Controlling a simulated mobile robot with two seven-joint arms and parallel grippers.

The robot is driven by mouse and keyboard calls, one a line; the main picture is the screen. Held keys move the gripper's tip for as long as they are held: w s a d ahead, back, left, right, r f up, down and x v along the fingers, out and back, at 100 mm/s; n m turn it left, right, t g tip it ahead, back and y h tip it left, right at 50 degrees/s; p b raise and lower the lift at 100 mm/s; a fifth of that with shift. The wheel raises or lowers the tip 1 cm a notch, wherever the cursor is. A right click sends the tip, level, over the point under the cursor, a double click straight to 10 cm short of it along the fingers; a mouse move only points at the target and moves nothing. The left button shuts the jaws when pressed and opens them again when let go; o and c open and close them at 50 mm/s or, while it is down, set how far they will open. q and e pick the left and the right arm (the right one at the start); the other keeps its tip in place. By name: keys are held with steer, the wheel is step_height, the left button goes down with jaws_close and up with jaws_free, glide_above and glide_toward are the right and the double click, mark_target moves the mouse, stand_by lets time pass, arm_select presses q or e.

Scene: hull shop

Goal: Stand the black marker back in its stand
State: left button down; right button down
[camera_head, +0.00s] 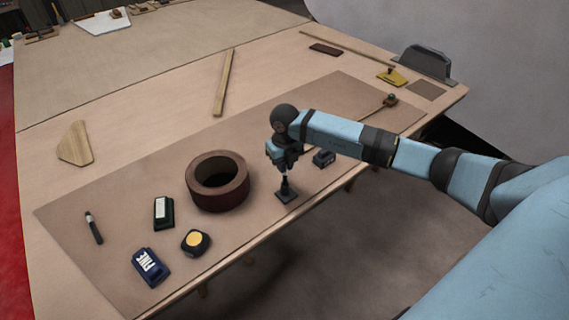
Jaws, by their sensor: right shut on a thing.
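My right gripper (284,170) is over the near edge of the brown mat, pointing down. It is shut on the black marker (285,181), a slim, dark upright piece with a pale part just below the fingers. The marker is directly above the small dark stand (287,197), which has a flat square base on the mat. At this size I cannot tell how deep the marker sits in the stand. My left gripper is not in view.
A dark red ring (218,194) stands left of the gripper; a small black block (324,158) is close on its right. A dark pen-like item (93,228), a blue box (150,267), a black-and-white block (163,213) and a yellow-topped tape (196,242) lie left. The table's near edge is close.

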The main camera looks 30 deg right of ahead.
steer(key=shift+f+b, duration=0.45)
steer(key=shift+f, duration=0.2)
stand_by(0.8)
steer(key=c, duration=1.1)
jaws_free()
steer(key=shift+r, duration=0.2)
step_height(320, 180, up, 13)
steer(key=shift+s+r+b, duration=0.1)
steer(key=shift+r+b, duration=0.1)
steer(key=shift+b, duration=0.15)
